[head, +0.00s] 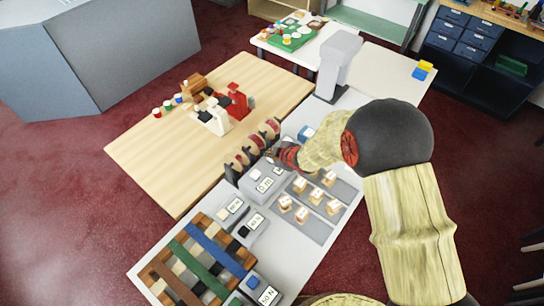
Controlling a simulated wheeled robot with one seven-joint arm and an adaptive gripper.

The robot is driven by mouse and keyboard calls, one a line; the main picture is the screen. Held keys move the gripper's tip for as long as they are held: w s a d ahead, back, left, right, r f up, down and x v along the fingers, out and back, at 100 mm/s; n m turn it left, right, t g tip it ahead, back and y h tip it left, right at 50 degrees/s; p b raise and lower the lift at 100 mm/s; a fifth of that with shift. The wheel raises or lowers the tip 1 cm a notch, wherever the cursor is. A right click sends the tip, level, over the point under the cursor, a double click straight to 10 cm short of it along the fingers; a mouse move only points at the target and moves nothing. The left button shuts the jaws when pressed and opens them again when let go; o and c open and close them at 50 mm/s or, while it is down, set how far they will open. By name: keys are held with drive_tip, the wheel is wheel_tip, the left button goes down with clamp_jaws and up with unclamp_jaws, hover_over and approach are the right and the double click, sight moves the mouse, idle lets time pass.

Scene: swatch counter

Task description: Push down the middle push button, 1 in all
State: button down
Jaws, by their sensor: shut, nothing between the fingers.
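Several grey push-button boxes with small printed labels stand along the white counter (163,248). One box (259,189) with a pale button (255,174) sits just left of and below my gripper (275,157). Nearer the front are a box with a light button (224,213), a box with a dark button (244,231) and a box with a blue button (253,282). I cannot tell which is the middle one. My gripper is shut and empty, low over the boxes' far end; its tips and what lies under them are partly hidden, so contact cannot be told.
Dark red-banded rolls (252,146) stand close left of my gripper. Small white-topped blocks (302,214) lie on grey mats to the right. A grey post (338,62) rises behind. A slatted rack (178,277) with coloured strips fills the front left. A wooden table (140,150) adjoins.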

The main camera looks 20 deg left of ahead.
drive_tip(key=shift+f+b, duration=0.35)
drive_tip(key=shift+f, duration=0.15)
drive_tip(key=shift+r, duration=0.1)
idle(0.5)
drive_tip(key=shift+r+p, duration=1.05)
drive_tip(key=shift+r, duration=0.15)
wheel_tip(320, 180, up, 5)
drive_tip(key=p, duration=0.4)
idle(0.5)
